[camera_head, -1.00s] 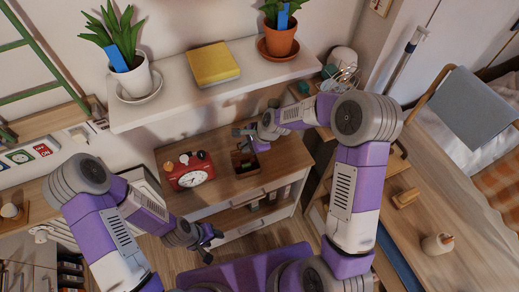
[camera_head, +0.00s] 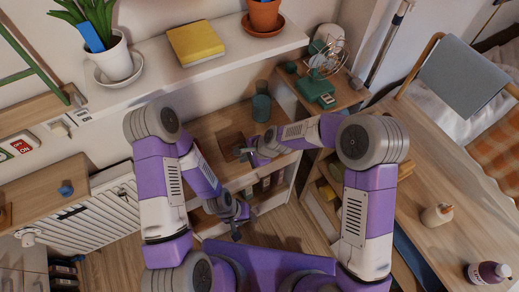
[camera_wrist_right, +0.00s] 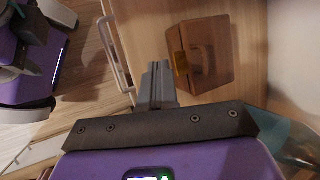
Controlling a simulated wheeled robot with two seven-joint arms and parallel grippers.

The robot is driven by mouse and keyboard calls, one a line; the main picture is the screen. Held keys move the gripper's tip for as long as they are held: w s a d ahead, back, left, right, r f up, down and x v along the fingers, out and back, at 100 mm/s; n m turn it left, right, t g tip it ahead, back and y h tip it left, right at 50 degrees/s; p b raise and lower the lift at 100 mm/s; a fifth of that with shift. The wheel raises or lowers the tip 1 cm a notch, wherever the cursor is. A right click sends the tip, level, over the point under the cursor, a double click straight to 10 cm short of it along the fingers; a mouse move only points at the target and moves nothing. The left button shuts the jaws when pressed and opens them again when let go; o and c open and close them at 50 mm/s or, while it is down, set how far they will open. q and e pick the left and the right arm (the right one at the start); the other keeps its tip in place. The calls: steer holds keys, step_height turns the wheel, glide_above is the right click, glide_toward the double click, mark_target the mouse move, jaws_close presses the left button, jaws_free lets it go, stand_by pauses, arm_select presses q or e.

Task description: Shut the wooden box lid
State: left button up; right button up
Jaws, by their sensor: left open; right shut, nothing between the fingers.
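The wooden box (camera_wrist_right: 214,42) is brown with a brass clasp and sits on the light wooden cabinet top. In the right wrist view its lid looks down on the box, with a dark shadow across it. In the head view the box (camera_head: 229,142) is small and partly hidden by my right gripper (camera_head: 243,152). In the wrist view my right gripper (camera_wrist_right: 157,80) is shut and empty, beside the clasp side of the box; I cannot tell if it touches. My left gripper (camera_head: 238,217) is open and empty, lower down in front of the cabinet, apart from the box.
The white shelf (camera_head: 215,72) with plants and a yellow book (camera_head: 195,42) overhangs the cabinet. A desk (camera_head: 440,190) lies to the right.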

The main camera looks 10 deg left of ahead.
steer(key=o, duration=0.6)
steer(key=shift+w+a+r, duration=0.15)
steer(key=shift+a+r, duration=0.1)
steer(key=shift+c, duration=0.2)
steer(key=shift+d, duration=0.15)
steer(key=shift+r, duration=0.1)
steer(key=p+v, duration=0.1)
steer(key=v, duration=0.6)
steer(key=shift+p, duration=0.3)
steer(key=shift+d, duration=0.2)
steer(key=s+d+f+n+h, duration=0.25)
steer(key=s+d+f, duration=0.25)
steer(key=d+f, duration=0.6)
steer(key=s+d+f+n, duration=0.2)
steer(key=s+d+f, duration=0.1)
steer(key=s, duration=0.3)
steer(key=s+d+f+n+g, duration=0.1)
steer(key=s+d+f+n, duration=0.2)
steer(key=s, duration=0.3)
steer(key=shift+d+f, duration=0.35)
steer(key=shift+f, duration=0.55)
